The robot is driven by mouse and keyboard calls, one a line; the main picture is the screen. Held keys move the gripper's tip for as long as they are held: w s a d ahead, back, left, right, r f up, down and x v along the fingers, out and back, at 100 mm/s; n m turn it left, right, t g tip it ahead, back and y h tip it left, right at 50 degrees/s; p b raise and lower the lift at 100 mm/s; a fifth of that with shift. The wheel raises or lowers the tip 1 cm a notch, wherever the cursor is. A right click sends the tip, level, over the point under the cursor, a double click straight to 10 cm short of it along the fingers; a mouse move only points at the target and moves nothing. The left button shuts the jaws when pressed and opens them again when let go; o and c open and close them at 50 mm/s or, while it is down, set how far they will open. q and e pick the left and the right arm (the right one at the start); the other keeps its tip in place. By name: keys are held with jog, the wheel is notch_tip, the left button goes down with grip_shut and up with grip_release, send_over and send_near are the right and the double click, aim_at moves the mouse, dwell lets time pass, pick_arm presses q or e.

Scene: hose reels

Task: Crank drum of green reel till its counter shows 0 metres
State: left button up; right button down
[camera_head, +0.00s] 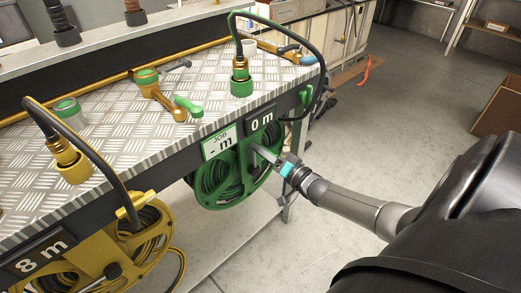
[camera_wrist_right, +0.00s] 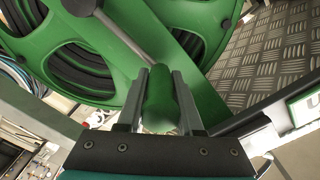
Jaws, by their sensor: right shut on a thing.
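The green reel (camera_head: 208,195) hangs under the front edge of the bench, with dark hose wound on its drum. The reel also fills the top of the right wrist view (camera_wrist_right: 125,55). Its counter (camera_head: 262,121) reads 0 m. My right gripper (camera_head: 272,158) reaches the reel from the right. In the right wrist view its two fingers are closed on the green crank handle (camera_wrist_right: 160,98), one finger on each side. A grey crank arm (camera_wrist_right: 122,36) runs from the handle toward the hub. My left gripper is not in view.
A yellow reel (camera_head: 95,262) with a counter (camera_head: 40,262) reading 8 m hangs at the left. A JOB sign (camera_head: 219,142) shows "- m". The floor (camera_head: 400,110) at right is mostly clear.

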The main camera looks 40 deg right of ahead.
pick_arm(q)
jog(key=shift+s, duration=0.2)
pick_arm(e)
jog(key=c, duration=0.6)
grip_release()
jog(key=shift+s, duration=0.1)
jog(key=shift+s, duration=0.2)
jog(key=s+p, duration=0.1)
jog(key=s, duration=0.1)
jog(key=s+p, duration=0.1)
jog(key=s, duration=0.1)
jog(key=shift+s+d, duration=0.2)
jog(key=shift+s, duration=0.15)
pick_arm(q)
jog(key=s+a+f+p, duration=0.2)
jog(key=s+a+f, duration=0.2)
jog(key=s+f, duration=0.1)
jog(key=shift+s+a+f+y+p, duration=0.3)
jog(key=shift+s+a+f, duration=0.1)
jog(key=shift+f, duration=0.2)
pick_arm(e)
jog(key=shift+s+d, duration=0.15)
jog(key=shift+s, duration=1.5)
jog(key=shift+s+d, duration=0.15)
jog(key=shift+s, duration=1.5)
jog(key=shift+s+d, duration=0.15)
jog(key=shift+s, duration=1.5)
